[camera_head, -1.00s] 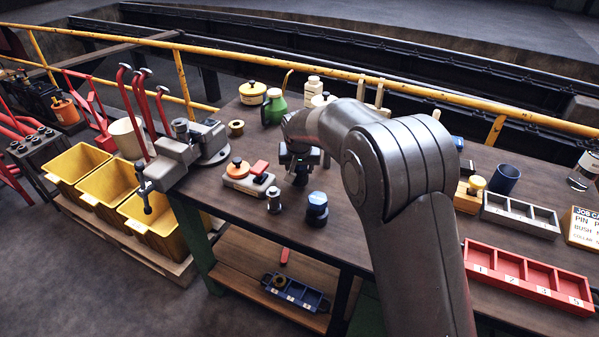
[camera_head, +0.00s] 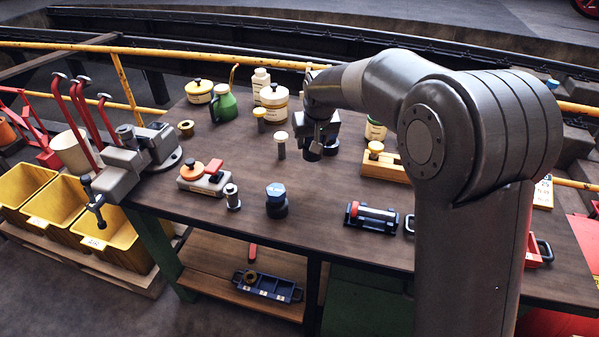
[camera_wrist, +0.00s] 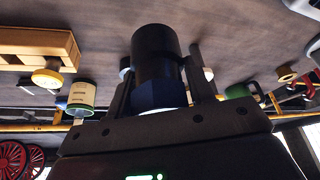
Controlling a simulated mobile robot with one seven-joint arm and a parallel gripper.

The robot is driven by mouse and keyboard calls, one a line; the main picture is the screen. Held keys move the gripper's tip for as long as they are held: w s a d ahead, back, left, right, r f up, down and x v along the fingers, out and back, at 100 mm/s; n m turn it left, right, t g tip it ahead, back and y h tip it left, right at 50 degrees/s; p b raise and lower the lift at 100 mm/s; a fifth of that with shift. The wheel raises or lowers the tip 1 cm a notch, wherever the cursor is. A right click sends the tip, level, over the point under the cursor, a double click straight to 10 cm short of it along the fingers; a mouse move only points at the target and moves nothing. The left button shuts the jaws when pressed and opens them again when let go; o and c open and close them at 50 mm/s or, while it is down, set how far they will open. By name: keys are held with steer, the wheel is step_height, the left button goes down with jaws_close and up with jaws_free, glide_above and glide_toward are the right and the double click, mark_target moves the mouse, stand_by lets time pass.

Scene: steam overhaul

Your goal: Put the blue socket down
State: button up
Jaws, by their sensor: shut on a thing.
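My gripper (camera_head: 318,140) is shut on a dark cylindrical socket with a blue hex collar. This blue socket (camera_wrist: 156,62) stands between the two fingers in the wrist view, its blue part nearest the palm. In the head view only its dark lower part (camera_head: 313,154) shows, under the gripper over the back middle of the workbench (camera_head: 330,210). I cannot tell whether it touches the bench top. A second blue-topped dark piece (camera_head: 276,199) stands upright on the bench, nearer the front and apart from my gripper.
A pale-capped pin (camera_head: 281,146) stands just left of my gripper. A wooden block with a yellow knob (camera_head: 375,152) lies to the right. The bench middle has bare room.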

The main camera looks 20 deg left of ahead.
steer(key=d, duration=0.9)
steer(key=shift+n, duration=0.3)
steer(key=a+f, duration=0.2)
steer(key=a, duration=0.1)
steer(key=w+a+f, duration=0.1)
steer(key=a+f, duration=0.1)
steer(key=a, duration=0.2)
steer(key=a+f, duration=0.2)
steer(key=a, duration=0.2)
steer(key=shift+w+a+f, duration=0.2)
steer(key=shift+a+f, duration=0.05)
steer(key=shift+f, duration=2.1)
steer(key=shift+f, duration=0.1)
steer(key=o, duration=1.3)
steer(key=shift+f, duration=0.1)
